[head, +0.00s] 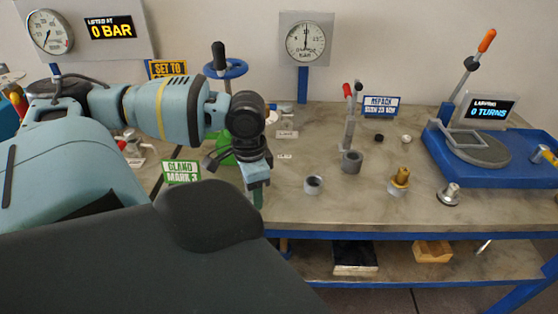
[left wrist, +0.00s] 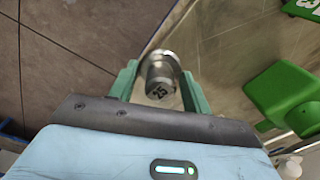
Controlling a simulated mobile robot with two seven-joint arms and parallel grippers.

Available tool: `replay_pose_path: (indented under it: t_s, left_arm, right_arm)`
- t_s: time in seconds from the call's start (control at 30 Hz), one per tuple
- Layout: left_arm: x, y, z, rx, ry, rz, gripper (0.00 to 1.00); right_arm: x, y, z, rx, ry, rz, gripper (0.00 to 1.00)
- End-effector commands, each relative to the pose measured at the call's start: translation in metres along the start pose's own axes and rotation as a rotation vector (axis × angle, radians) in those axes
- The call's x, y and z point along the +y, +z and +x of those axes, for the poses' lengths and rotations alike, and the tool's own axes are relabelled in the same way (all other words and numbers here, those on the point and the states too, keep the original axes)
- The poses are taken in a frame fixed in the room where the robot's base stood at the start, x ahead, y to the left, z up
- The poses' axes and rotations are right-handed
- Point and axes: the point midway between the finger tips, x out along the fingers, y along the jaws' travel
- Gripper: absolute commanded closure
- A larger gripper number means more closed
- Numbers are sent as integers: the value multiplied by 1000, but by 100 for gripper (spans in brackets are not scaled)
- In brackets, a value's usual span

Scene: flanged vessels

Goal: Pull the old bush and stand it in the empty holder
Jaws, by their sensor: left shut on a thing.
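My left gripper (head: 256,190) points down near the front edge of the bench, left of the holders. In the left wrist view its two teal fingers (left wrist: 158,88) are shut on a grey metal bush (left wrist: 158,72) with a shinier wide end and dark digits that look like 25. The head view does not show the bush clearly. An empty-looking pale holder (head: 313,185) with a dark opening stands right of the gripper. A brass bush (head: 400,176) stands in another pale holder (head: 396,190). My right gripper is out of view.
A grey cup (head: 351,162) stands behind the holders, and a flanged metal piece (head: 449,195) stands to the right. A blue press-like stand (head: 440,155) fills the right end. The green vessel (left wrist: 280,95) is close to the gripper. The bench's front edge (head: 400,235) is near.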

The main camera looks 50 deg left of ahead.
Motion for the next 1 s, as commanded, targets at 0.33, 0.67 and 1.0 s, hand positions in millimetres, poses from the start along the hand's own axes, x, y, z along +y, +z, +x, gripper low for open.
replay_pose_path:
  t_s: [0.33, 0.67, 1.0]
  left_arm:
    - [82, -44, 30, 12, 5, -220, 88]
    - [169, -96, 15, 8, -3, -287, 88]
    - [193, -108, 6, 2, -3, -297, 88]
  right_arm:
    - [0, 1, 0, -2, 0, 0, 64]
    - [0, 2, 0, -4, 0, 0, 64]
    - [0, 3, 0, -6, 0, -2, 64]
